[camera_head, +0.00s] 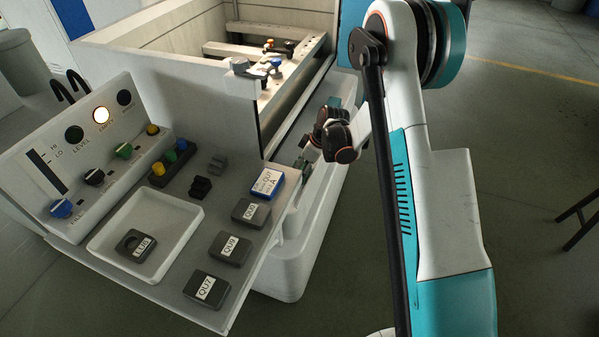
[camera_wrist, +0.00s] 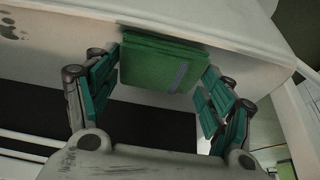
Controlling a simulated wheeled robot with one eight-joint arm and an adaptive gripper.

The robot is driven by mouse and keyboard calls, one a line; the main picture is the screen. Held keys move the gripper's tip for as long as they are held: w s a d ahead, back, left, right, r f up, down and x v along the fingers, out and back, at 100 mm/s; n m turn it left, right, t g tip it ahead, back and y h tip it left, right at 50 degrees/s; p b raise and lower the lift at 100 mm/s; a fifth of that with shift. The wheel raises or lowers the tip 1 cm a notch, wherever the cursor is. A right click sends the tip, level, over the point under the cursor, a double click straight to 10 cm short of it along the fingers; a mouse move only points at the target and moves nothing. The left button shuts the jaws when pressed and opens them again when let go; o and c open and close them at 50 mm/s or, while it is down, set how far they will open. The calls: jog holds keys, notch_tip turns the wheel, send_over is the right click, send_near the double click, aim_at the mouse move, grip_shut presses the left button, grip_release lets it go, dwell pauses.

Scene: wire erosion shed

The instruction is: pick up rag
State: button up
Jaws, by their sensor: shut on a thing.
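The rag (camera_wrist: 165,63) shows in the wrist view as a green folded cloth with a grey strip near its lower right corner. My gripper (camera_wrist: 163,68) has its teal-padded fingers on the left and right sides of the rag and is shut on it. The rag is close to a pale surface behind it; I cannot tell whether they touch. In the head view my gripper (camera_head: 302,163) is low beside the right edge of the control panel, partly hidden. I cannot make out the rag clearly there.
The sloping panel holds a white tray (camera_head: 103,247), several grey labelled blocks (camera_head: 230,248) and a blue-white box (camera_head: 267,183). A machine tank (camera_head: 165,70) stands behind it. A white ledge (camera_head: 283,268) runs below the gripper. Floor to the right is mostly clear.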

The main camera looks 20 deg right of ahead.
notch_tip(320, 180, up, 20)
jog(key=p, duration=0.6)
jog(key=o, duration=0.4)
jog(key=c, duration=0.4)
jog(key=shift+f, duration=0.1)
